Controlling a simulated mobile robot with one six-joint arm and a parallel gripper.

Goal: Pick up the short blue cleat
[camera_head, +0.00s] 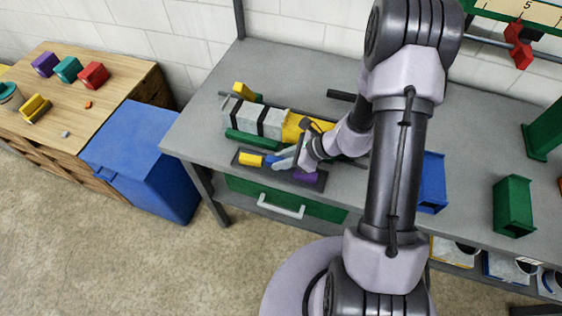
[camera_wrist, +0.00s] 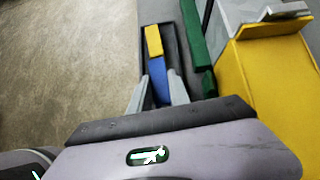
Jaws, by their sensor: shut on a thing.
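The short blue cleat (camera_wrist: 158,80) lies between the two fingers of my gripper (camera_wrist: 159,86) in the wrist view, which is shut on it. In the head view the blue cleat (camera_head: 270,160) shows just left of my gripper (camera_head: 279,160); its rest is hidden by the fingers. It lines up end to end with a yellow cleat (camera_head: 250,159) in a dark shallow tray (camera_head: 321,182) on the grey bench. A purple piece (camera_head: 306,174) is at the tray's right end. I cannot tell whether the blue cleat touches the tray floor.
A green bar (camera_head: 250,139) and a grey-and-yellow duct piece (camera_head: 245,117) lie close behind the tray. The bench (camera_head: 200,140) is bare at its left end. A blue bin (camera_head: 140,140) stands left of it. A green block (camera_head: 514,205) stands at right.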

